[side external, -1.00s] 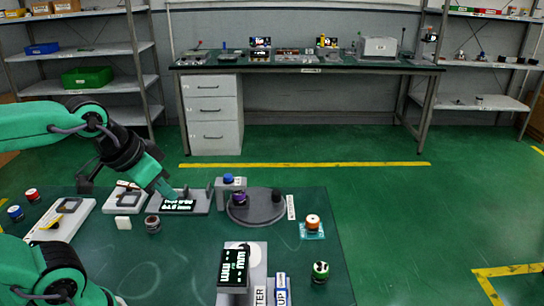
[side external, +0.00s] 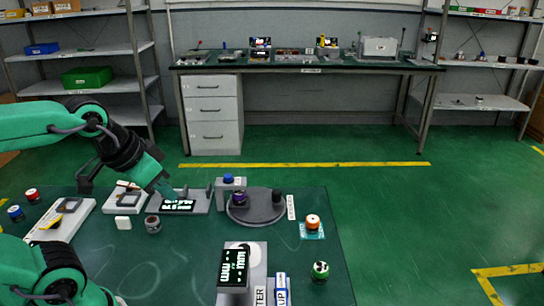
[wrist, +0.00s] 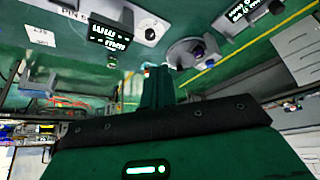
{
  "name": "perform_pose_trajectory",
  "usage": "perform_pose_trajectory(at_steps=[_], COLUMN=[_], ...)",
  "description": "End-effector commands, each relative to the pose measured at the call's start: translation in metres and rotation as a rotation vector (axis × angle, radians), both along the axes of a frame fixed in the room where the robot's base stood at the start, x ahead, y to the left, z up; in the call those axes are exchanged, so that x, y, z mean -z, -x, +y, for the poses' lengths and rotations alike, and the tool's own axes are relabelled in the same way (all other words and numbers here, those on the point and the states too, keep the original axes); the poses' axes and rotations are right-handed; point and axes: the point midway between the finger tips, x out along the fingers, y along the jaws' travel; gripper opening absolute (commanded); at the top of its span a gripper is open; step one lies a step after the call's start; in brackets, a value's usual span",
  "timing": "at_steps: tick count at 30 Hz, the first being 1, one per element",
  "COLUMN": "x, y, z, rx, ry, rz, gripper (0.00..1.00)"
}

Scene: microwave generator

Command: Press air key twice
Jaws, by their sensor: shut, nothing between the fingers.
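A grey unit (side external: 200,200) with a lit black display (side external: 179,205) lies flat on the green work mat. No part of it reads clearly as the air key; the labels are too small. A second lit display (side external: 233,267) stands on a grey unit at the front.
A round grey turntable (side external: 266,212) with a purple-topped part (side external: 239,198) stands right of the unit. A blue-topped block (side external: 228,181) is beside it. A dark cylinder (side external: 153,224) and a white block (side external: 123,223) lie to the left. An orange-topped spool (side external: 313,222) is further right.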

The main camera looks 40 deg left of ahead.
Motion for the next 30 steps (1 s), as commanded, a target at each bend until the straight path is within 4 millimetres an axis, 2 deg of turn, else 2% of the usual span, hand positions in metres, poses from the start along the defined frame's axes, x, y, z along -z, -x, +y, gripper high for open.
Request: perform_pose_trajectory(at_steps=[5, 11, 20, 30], x=[-0.001, -0.005, -0.013, -0.013], y=[-0.004, -0.019, -0.066, -0.127], z=[0.001, 0.006, 0.023, 0.052], rx=[-0.017, -0.084, -0.281, -0.529], ry=[0.007, 0.032, 0.112, 0.219], rz=[-0.002, -0.009, -0.04, -0.086], gripper=[0.0, 0.0, 0.0, 0.0])
